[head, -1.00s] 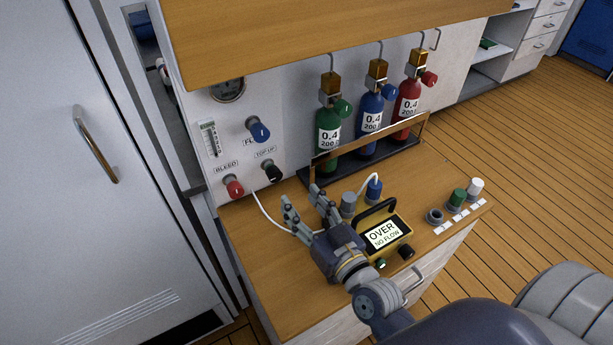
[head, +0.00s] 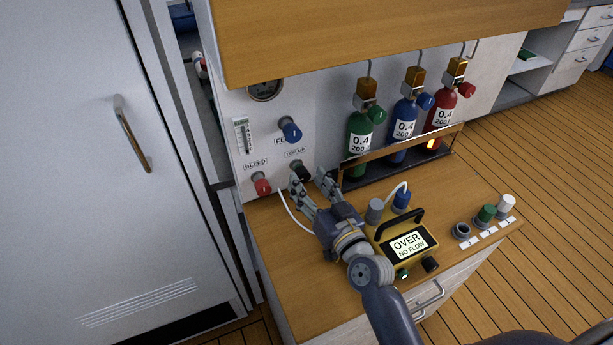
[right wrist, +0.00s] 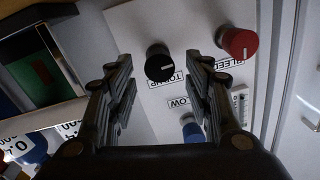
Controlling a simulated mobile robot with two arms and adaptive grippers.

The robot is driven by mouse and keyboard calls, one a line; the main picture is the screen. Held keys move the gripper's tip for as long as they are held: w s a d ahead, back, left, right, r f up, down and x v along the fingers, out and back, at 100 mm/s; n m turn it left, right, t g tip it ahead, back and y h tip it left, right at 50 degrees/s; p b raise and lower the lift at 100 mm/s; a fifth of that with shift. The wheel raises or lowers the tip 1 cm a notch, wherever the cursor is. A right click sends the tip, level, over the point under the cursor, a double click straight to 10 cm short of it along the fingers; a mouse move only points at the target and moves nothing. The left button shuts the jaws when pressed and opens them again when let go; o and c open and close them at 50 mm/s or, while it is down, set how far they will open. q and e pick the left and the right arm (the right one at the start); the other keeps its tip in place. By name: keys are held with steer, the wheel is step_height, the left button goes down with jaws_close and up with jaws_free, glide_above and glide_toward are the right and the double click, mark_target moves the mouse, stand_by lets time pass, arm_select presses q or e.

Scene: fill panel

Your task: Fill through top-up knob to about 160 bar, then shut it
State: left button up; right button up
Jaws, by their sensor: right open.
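The black top-up knob (head: 300,170) sits low on the white panel (head: 325,125), partly hidden by a finger in the head view. In the right wrist view the top-up knob (right wrist: 159,63) shows whole, ahead of and between the fingertips. My right gripper (head: 311,180) is open, pointing at the panel with nothing between its fingers; it also shows in the right wrist view (right wrist: 163,70). The round gauge (head: 266,90) is partly cut off by the wooden shelf, and its reading is too small to tell. My left gripper is not in view.
The red bleed knob (head: 262,184) and blue flow knob (head: 290,130) are close by. Green (head: 361,140), blue (head: 404,125) and red (head: 440,112) cylinders stand behind a rail. A yellow meter (head: 408,244) reads "OVER NO FLOW". A white hose (head: 290,212) lies on the counter.

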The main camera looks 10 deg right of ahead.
steer(key=shift+x, duration=0.8)
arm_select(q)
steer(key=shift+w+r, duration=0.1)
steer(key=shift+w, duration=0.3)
arm_select(e)
steer(key=shift+w, duration=0.1)
